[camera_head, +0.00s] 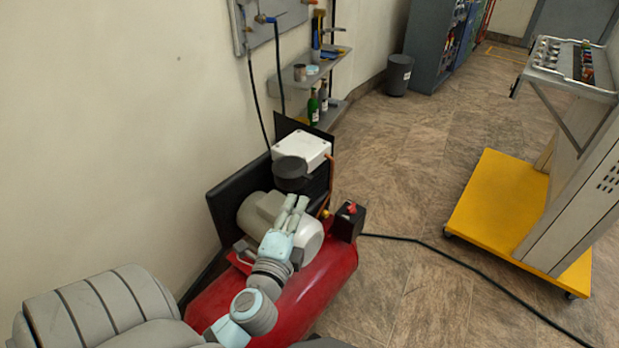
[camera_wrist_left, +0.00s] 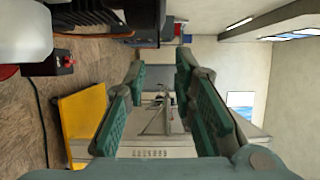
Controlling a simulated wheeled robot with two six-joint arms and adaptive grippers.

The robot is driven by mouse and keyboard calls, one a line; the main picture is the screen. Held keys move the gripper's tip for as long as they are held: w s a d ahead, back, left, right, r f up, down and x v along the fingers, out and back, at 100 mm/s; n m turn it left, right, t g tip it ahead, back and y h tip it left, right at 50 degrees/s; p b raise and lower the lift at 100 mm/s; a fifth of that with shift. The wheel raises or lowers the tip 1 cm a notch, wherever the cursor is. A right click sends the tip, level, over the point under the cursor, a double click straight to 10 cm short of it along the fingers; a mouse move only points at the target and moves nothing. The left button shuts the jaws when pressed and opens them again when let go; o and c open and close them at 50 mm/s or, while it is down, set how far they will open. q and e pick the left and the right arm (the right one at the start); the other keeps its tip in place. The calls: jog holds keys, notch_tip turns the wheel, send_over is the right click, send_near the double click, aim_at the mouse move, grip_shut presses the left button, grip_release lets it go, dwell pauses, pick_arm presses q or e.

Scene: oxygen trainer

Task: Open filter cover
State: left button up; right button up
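The filter cover (camera_head: 291,172) appears to be the round black cap at the front of the white-topped compressor head (camera_head: 303,148); it looks seated in place. The compressor has a red tank (camera_head: 335,275) and a pale motor housing (camera_head: 258,212). My left gripper (camera_head: 297,201) is just below the black cap in the head view, its fingers pointing up toward it; I cannot tell whether they touch. In the left wrist view my left gripper (camera_wrist_left: 160,75) has its green-padded fingers apart with nothing held between them. The cap is not clearly seen there. My right gripper is not in view.
A black switch box (camera_head: 347,222) with a red knob stands on the tank's right. A black cable (camera_head: 450,258) runs over the floor toward the yellow-based cart (camera_head: 497,205). Shelves with bottles (camera_head: 313,106) hang on the wall behind. The middle floor is open.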

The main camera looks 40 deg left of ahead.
aim_at(310, 177)
pick_arm(q)
jog(key=x, duration=1.1)
jog(key=shift+w+f, duration=0.1)
jog(key=shift+w, duration=0.25)
jog(key=shift+c, duration=0.6)
grip_shut()
